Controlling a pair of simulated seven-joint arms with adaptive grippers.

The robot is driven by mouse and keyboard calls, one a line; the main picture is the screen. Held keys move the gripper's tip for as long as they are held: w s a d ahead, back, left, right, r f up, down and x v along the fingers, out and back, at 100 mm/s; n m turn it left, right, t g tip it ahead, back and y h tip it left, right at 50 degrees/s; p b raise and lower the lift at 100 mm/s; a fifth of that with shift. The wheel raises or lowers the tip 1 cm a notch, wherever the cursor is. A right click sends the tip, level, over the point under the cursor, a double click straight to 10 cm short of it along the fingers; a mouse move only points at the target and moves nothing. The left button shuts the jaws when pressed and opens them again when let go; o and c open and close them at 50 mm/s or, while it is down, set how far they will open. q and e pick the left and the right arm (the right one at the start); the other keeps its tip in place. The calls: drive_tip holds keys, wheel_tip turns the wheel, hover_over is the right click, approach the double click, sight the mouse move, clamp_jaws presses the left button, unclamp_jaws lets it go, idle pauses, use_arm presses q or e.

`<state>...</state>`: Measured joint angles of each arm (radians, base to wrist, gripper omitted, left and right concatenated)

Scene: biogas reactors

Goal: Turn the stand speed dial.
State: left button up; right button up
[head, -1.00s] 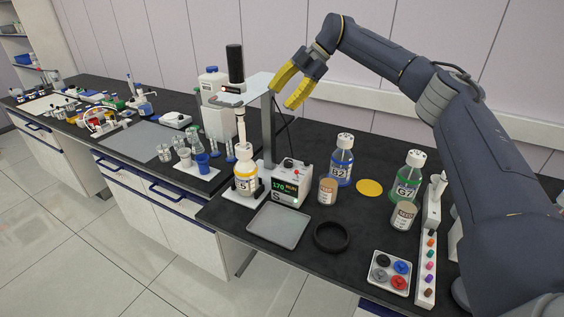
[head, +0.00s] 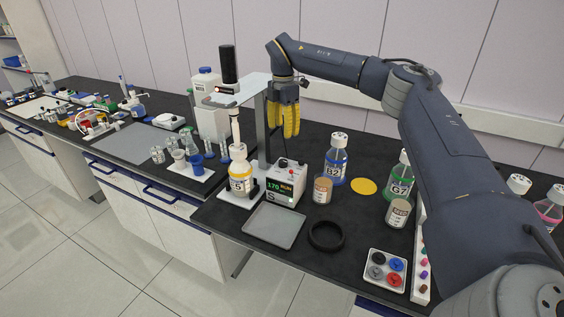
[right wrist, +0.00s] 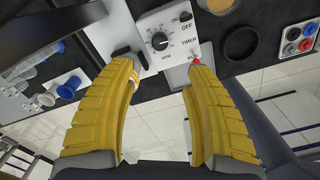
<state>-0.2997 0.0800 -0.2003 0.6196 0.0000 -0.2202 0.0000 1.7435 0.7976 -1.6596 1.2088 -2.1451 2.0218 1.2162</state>
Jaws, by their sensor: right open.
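The stand's control box (head: 286,186) has a lit display reading about 170. The black speed dial (right wrist: 160,41) sits on the box's white top panel, with a scale around it and RPM lettering beside it. It shows small in the head view (head: 284,163). My right gripper (head: 285,134) points down above and behind the box, yellow fingers apart and empty. In the right wrist view the dial lies just beyond the gap between the fingertips (right wrist: 160,64), with no visible contact. My left gripper is out of view.
The stand's column (head: 262,125) rises close beside my right gripper. A grey tray (head: 274,226) and black ring (head: 326,235) lie in front.

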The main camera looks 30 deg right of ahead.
sight(283, 161)
wheel_tip(283, 161, down, 13)
drive_tip(key=shift+f, duration=0.15)
idle(0.4)
clamp_jaws()
idle(0.4)
